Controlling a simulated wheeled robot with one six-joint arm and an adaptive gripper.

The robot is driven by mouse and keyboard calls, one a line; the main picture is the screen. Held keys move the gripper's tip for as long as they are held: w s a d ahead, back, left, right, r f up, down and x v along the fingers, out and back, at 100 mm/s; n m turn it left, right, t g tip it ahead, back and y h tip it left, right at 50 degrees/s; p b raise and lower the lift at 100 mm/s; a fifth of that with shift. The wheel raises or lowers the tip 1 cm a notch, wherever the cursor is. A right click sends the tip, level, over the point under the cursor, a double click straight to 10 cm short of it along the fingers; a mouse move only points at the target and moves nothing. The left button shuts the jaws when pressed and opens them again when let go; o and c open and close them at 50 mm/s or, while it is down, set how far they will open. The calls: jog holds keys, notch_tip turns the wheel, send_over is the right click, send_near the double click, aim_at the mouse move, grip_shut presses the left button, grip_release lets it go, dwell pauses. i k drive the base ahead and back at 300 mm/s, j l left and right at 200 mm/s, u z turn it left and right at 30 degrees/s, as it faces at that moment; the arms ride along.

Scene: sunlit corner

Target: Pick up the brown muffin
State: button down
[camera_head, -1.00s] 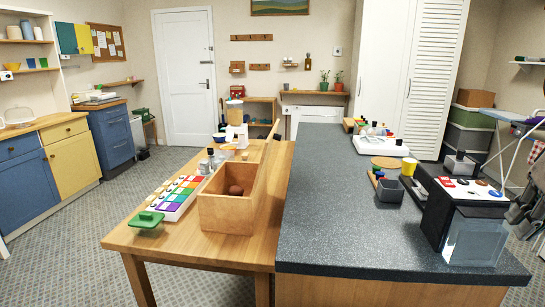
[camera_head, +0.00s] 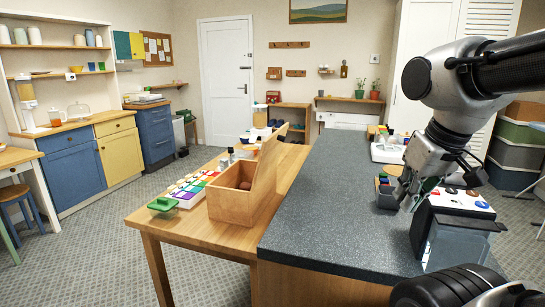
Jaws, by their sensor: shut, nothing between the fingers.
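A brown round thing, likely the muffin (camera_head: 244,185), sits inside an open wooden box (camera_head: 231,207). The box stands on the wooden table, and its walls hide the lower part of the thing. The box's lid (camera_head: 268,157) stands raised on its right side. My gripper (camera_head: 404,197) is shut and empty. It points down over the dark counter at the right, near a small grey bin, well to the right of the box.
The dark speckled counter (camera_head: 325,200) lies between the box and my gripper. A black and white unit (camera_head: 460,200) stands just right of my gripper. A colourful tray (camera_head: 190,188) and a green-handled item (camera_head: 162,204) lie left of the box.

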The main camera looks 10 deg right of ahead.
aim_at(244, 186)
jog(key=i+j, duration=0.15)
jog(key=j, duration=0.25)
jog(key=i+j+z, duration=0.15)
jog(key=j, duration=0.25)
jog(key=i+j, duration=0.15)
jog(key=j, duration=0.25)
jog(key=i+j+z, duration=0.1)
jog(key=j, duration=0.35)
jog(key=i+j+z, duration=0.1)
jog(key=j, duration=0.3)
jog(key=i+j, duration=0.15)
jog(key=j, duration=0.3)
jog(key=i+j+z, duration=0.1)
jog(key=j, duration=0.35)
